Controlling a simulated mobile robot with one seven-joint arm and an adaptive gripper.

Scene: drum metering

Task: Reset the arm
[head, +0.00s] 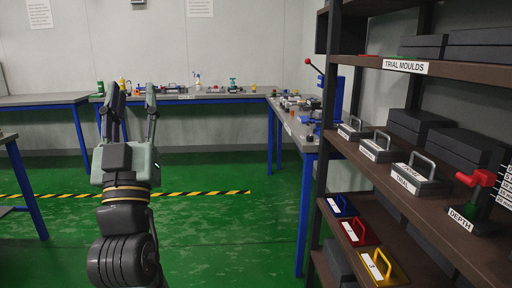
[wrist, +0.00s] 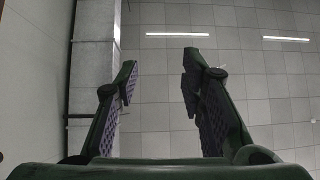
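My gripper (head: 131,92) is raised at the left of the head view, pointing upward on my dark arm. Its two fingers stand apart with nothing between them. In the wrist view my gripper (wrist: 158,84) is open and empty, and the tiled ceiling (wrist: 265,90) with lit strip lamps shows beyond it.
A shelf rack stands close on the right, with labelled moulds (head: 420,178) and coloured handled trays (head: 383,267). Blue-legged benches (head: 215,96) with small items run along the back wall. A striped tape line (head: 205,193) crosses the green floor (head: 220,235), which is clear ahead.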

